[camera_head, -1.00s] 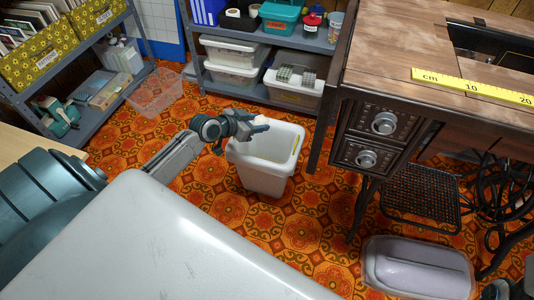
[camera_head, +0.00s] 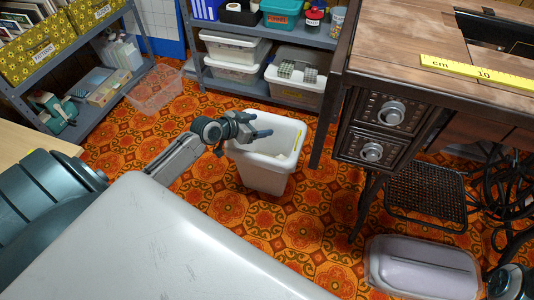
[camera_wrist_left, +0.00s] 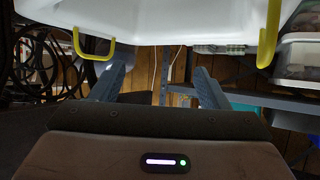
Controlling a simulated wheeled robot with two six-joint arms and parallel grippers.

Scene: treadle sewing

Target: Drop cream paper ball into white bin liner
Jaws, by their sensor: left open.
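The white bin liner (camera_head: 257,166) stands upright on the floor, its mouth open upward. My left gripper (camera_head: 264,133) is open over the left part of its mouth, with nothing seen between the fingers. In the left wrist view the two fingers (camera_wrist_left: 158,88) are apart and empty, and the white liner wall (camera_wrist_left: 180,22) with yellow clips fills the top. A small pale patch inside the bin (camera_head: 281,155) may be the cream paper ball, but it is too small to be sure. My right gripper does not show.
A sewing table with drawers (camera_head: 382,130) stands right of the bin. A shelf with plastic boxes (camera_head: 295,75) is behind it. Patterned floor around the bin is free.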

